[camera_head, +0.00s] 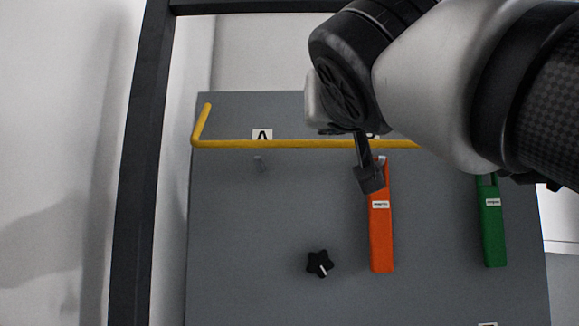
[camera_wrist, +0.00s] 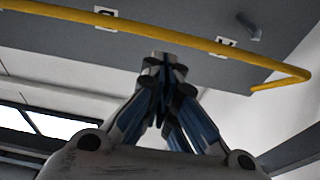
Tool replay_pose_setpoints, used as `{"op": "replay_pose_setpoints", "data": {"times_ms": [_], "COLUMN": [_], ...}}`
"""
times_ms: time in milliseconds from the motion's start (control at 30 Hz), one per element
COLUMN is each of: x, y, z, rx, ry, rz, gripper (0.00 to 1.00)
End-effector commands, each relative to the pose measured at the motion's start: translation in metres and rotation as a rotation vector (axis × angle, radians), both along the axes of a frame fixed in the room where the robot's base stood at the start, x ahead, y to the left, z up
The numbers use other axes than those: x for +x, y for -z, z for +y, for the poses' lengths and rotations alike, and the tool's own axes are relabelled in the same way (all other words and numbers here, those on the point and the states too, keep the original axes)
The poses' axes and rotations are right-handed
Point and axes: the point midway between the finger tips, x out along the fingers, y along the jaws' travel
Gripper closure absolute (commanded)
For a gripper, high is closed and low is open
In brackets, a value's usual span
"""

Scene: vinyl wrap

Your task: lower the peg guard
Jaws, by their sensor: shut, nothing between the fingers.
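The peg guard is a yellow bar (camera_head: 280,144) across the upper part of a grey board, with its left end bent upward in the head view. It also shows in the wrist view (camera_wrist: 150,28), running to a bent end at the right. My gripper (camera_head: 370,180) is shut and empty. In the head view its finger crosses in front of the bar, with the tip just below it. In the wrist view my fingertips (camera_wrist: 168,62) show a small gap from the bar; contact cannot be told. My arm hides the bar's right end.
The grey board (camera_head: 240,220) carries a peg (camera_head: 259,163) under the label A (camera_head: 262,135). An orange holder (camera_head: 381,235) hangs behind my fingertip, and a green one (camera_head: 492,225) hangs at the right. A black knob (camera_head: 319,263) sits lower down. A dark frame post (camera_head: 140,170) stands left.

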Motion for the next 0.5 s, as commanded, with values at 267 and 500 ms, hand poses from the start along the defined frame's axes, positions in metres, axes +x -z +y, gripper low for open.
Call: {"op": "replay_pose_setpoints", "data": {"times_ms": [267,500], "x": [0.012,0.017], "y": [0.019,0.023], "z": [-0.001,0.000], "rx": [0.000,0.001], "ry": [0.001,-0.001], "rz": [0.000,0.001], "gripper": [1.00,1.00]}}
